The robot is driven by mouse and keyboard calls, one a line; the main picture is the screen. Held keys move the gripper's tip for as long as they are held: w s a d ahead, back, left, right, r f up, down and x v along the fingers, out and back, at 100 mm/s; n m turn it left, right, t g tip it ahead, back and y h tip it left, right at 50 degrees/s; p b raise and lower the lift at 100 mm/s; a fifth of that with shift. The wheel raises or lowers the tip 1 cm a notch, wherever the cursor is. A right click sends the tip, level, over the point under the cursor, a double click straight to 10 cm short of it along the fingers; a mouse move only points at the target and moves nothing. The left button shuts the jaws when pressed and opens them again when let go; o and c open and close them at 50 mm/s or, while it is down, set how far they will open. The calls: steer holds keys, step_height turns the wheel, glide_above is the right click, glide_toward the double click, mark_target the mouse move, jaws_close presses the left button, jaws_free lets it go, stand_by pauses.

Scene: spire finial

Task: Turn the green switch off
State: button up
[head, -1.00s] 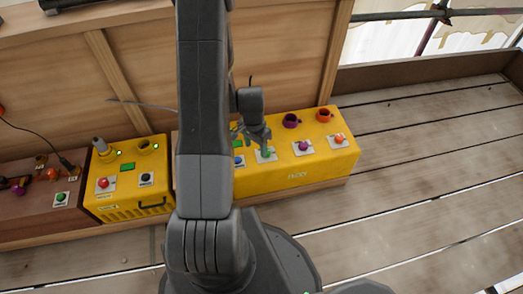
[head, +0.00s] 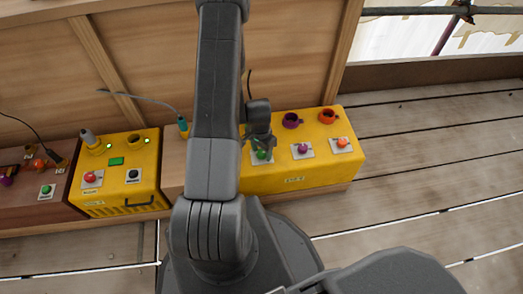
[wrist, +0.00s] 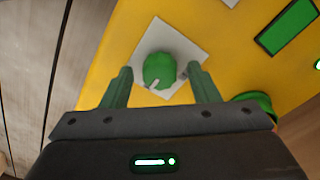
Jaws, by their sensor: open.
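The green switch (wrist: 159,70) is a round green knob with a pale pointer mark on a white square plate. It sits on the yellow box (head: 300,179), and part of the knob shows in the head view (head: 261,155). My gripper (wrist: 158,78) is open, with one finger on each side of the knob in the wrist view. I cannot tell whether the fingers touch it. In the head view my gripper (head: 260,146) is over the green switch and partly hides it.
A purple knob (head: 302,149) and an orange knob (head: 342,142) sit to the right on the same box. Purple (head: 291,120) and orange (head: 327,116) sockets stand behind them. A second yellow box (head: 118,172) is at left. Planks at right are clear.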

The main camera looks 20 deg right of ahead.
steer(key=c, duration=1)
steer(key=shift+n, duration=0.4)
steer(key=n+b, duration=0.1)
steer(key=n, duration=0.2)
steer(key=shift+b, duration=0.3)
steer(key=n, duration=0.4)
steer(key=shift+n, duration=0.3)
steer(key=n, duration=0.4)
steer(key=shift+s+r+n+t+p, duration=0.1)
steer(key=shift+n+t+p, duration=0.2)
steer(key=n+p, duration=0.1)
steer(key=n, duration=0.3)
steer(key=shift+n, duration=0.4)
